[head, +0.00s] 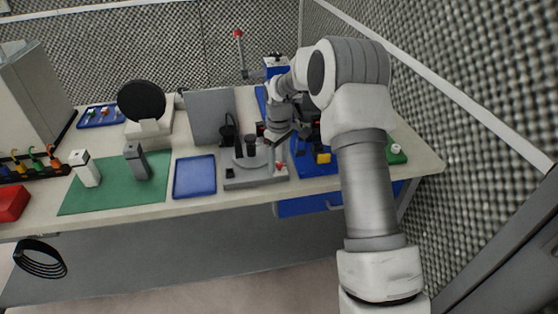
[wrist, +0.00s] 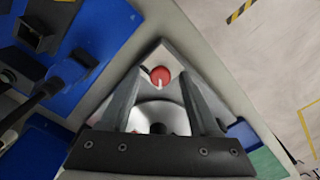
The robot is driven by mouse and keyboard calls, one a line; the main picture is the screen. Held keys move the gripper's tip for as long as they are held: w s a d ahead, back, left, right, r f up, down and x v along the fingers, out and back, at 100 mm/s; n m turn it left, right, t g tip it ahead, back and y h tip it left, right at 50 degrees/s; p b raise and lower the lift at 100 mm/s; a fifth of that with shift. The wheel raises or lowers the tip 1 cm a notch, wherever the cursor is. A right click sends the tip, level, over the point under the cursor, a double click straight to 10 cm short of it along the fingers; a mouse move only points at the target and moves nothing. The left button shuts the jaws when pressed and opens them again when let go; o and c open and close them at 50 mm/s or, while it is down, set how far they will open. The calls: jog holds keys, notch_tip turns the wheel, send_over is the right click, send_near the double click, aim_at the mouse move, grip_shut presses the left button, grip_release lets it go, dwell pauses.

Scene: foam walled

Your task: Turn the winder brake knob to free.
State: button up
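The winder (head: 252,178) is a grey base with a round disc, at the middle of the bench. The brake knob (wrist: 159,75) is a red round knob with a white pointer, on a corner of the winder's plate in the wrist view. The pointer runs toward the picture's bottom, toward the disc (wrist: 157,112). In the head view, the knob (head: 279,166) is a small red spot at the winder's front right. My gripper (wrist: 160,78) is open and empty. In the wrist view, the knob shows between its fingertips; I cannot tell the remaining gap. The arm hides part of the winder's surroundings in the head view.
A blue tray (head: 194,177) lies left of the winder. A blue station (head: 315,168) with dark blocks stands close on its right. A green mat (head: 110,192) with two upright devices is further left. The bench's front edge runs just in front of the winder.

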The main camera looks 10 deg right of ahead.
aim_at(279, 163)
notch_tip(279, 163, up, 17)
jog(key=p, duration=0.1)
jog(key=shift+r, duration=0.2)
dwell(0.4)
jog(key=s+r+m+t, duration=0.3)
jog(key=s+r, duration=0.8)
jog(key=s, duration=0.5)
jog(key=s+f+m+t, duration=0.2)
jog(key=s+f+m, duration=0.1)
jog(key=s, duration=1.6)
jog(key=shift+f+m+t, duration=0.2)
jog(key=shift+m+t, duration=0.1)
jog(key=shift+m, duration=0.6)
